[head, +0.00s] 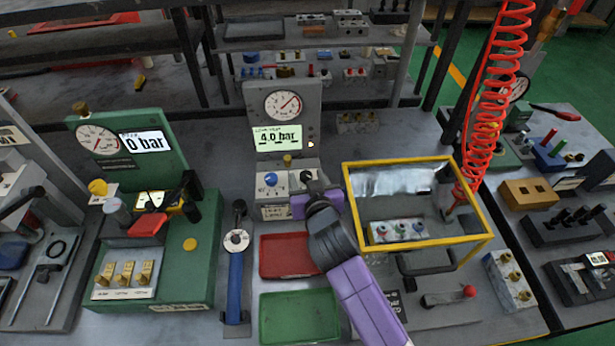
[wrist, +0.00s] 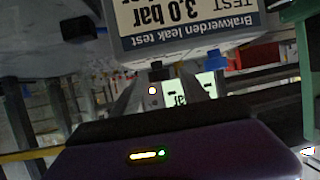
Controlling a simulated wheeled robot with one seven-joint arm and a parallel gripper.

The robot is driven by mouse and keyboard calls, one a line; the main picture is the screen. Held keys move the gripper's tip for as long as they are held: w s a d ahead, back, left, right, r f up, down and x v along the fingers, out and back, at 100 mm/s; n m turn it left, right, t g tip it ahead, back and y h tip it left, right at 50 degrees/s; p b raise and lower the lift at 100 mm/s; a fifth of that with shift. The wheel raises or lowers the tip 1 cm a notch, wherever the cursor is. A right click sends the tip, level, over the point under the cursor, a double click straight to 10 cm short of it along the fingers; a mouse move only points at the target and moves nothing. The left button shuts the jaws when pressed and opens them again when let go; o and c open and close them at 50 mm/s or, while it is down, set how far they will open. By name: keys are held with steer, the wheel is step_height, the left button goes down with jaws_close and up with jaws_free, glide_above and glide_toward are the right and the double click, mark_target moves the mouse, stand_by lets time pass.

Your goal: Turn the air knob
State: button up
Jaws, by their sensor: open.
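A grey leak-test station (head: 281,128) stands at the middle back with a round gauge (head: 283,105) and a display (head: 278,138) reading 4.0 bar. On its lower front panel are a blue knob (head: 270,179) at left and a black knob (head: 307,176) at right; I cannot read which is labelled air. My purple gripper (head: 311,190) is open, right at the black knob; whether it touches cannot be told. The wrist view shows the station's upside-down label (wrist: 185,22), the blue knob (wrist: 213,62) and a dark knob-like shape (wrist: 156,71) between the fingers.
A yellow-framed box (head: 415,244) stands just right of my arm, with a red coiled hose (head: 490,90) beyond it. Red (head: 288,257) and green (head: 300,316) trays lie in front of the station. A green station (head: 160,250) stands at left.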

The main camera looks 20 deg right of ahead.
steer(key=shift+w, duration=0.1)
jaws_close()
steer(key=shift+a+f+b, duration=0.1)
steer(key=shift+f+b, duration=0.05)
steer(key=shift+b, duration=0.35)
steer(key=shift+m+h+b, duration=0.4)
steer(key=shift+h, duration=0.1)
steer(key=m+h+b, duration=0.1)
steer(key=m+g+h+b, duration=0.1)
steer(key=b, duration=0.1)
steer(key=shift+w+a+f, duration=0.1)
steer(key=shift+w+a, duration=0.05)
steer(key=shift+a, duration=0.15)
steer(key=m+g+h+b, duration=0.2)
steer(key=m+h+b, duration=0.1)
steer(key=b, duration=0.1)
steer(key=shift+w+a+m+g+h, duration=0.15)
steer(key=shift+a+m+g+h, duration=0.1)
steer(key=shift+m+g+h, duration=0.15)
steer(key=shift+w+m+g+h+b, duration=0.1)
steer(key=shift+m+g+h+b, duration=0.75)
steer(key=shift+m+g, duration=0.2)
